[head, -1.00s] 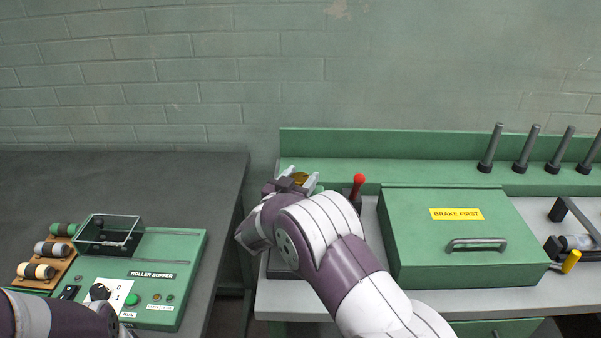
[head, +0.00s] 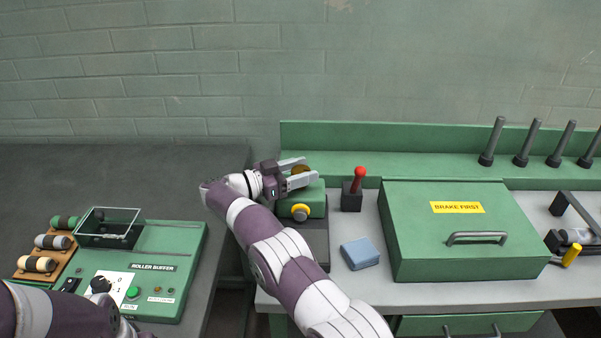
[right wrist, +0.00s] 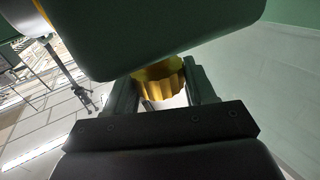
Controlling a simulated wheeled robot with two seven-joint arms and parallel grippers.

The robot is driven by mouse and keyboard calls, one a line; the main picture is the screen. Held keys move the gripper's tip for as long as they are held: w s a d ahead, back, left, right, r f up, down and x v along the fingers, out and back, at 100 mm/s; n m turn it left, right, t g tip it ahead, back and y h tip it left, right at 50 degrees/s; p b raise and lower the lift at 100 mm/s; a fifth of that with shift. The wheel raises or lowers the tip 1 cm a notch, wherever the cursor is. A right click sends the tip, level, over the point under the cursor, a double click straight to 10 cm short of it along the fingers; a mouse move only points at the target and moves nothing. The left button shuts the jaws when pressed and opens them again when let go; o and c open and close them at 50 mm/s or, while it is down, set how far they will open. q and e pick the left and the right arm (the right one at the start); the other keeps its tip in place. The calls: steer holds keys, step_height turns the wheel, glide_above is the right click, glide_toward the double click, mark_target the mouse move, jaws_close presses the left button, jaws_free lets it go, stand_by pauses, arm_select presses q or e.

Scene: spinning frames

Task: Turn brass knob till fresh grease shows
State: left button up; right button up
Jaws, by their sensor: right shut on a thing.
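The fluted brass knob (head: 299,169) sits on top of a small green housing (head: 313,198) on the right bench. My right gripper (head: 302,172) comes in from the left and is shut on the knob, one finger on each side. The right wrist view shows the gold knob (right wrist: 158,78) between the two dark fingers, with part of it hidden. I see no grease in either view. Only my left arm shows at the lower left of the head view; its gripper is out of view.
A red-topped lever (head: 358,181) stands close right of the housing. A folded blue cloth (head: 360,253) lies in front of it. The green "BRAKE FIRST" box (head: 420,230) is further right. The roller buffer panel (head: 175,245) is on the left bench.

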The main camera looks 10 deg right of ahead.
arm_select(q)
steer(key=shift+f, duration=0.1)
arm_select(e)
steer(key=shift+r+g, duration=0.1)
steer(key=shift+g, duration=0.2)
steer(key=o, duration=0.9)
steer(key=shift+d, duration=0.1)
steer(key=shift+o, duration=0.2)
